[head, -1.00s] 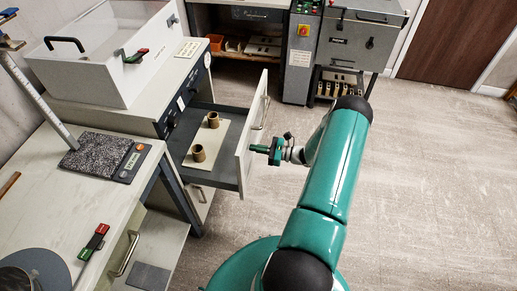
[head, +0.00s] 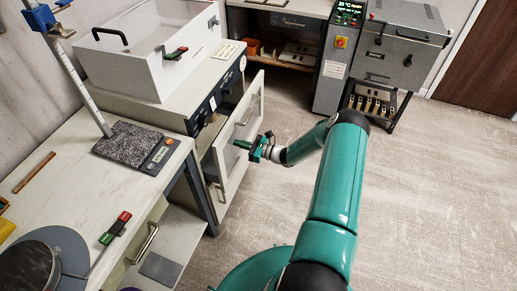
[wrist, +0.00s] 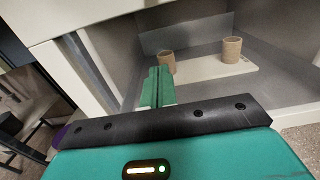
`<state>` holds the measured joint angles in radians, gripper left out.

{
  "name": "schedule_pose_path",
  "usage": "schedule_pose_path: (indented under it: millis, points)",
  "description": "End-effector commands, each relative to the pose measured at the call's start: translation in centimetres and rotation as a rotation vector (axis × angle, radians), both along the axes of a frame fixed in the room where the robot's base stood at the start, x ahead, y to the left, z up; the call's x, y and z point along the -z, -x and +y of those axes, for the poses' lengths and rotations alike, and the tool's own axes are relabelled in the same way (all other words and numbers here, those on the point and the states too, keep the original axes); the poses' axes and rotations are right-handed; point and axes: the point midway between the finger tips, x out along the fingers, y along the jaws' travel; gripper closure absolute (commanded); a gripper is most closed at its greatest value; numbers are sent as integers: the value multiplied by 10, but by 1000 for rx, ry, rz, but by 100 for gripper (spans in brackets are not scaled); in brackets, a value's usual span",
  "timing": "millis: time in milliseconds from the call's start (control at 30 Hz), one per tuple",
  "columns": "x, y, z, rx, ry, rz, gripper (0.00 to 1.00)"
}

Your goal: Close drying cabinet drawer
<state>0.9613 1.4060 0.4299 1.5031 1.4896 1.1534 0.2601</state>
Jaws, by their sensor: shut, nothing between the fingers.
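The drying cabinet (head: 181,116) stands at left centre in the head view, with control knobs on its front. Its drawer (head: 240,127) is partly out; the pale front panel with a bar handle faces right and hides most of the inside. In the wrist view, two brown clay mugs (wrist: 232,50) (wrist: 166,62) stand upright on a pale board (wrist: 205,70) inside the grey drawer. My gripper (head: 238,144) is shut and empty at the drawer's front panel. Its closed green fingers (wrist: 157,86) also show in the wrist view. I cannot tell whether they touch the panel.
A bench (head: 65,175) at left carries a digital scale (head: 136,147). A grey control post (head: 338,60) and a metal kiln (head: 403,45) stand at the back. The floor (head: 430,190) at right is clear.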

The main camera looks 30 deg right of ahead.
Motion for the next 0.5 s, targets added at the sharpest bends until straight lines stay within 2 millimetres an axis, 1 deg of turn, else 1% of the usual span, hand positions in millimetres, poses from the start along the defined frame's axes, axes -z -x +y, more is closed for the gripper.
schedule_pose_path:
  millis: [33, 200, 333, 500]
  points:
    - [0, -11, 10, -3, -3, -2, 100]
    - [0, -39, 31, -2, -1, -1, 100]
    - [0, -55, 43, -1, 0, -1, 100]
    - [0, -67, 51, 0, -1, -1, 100]
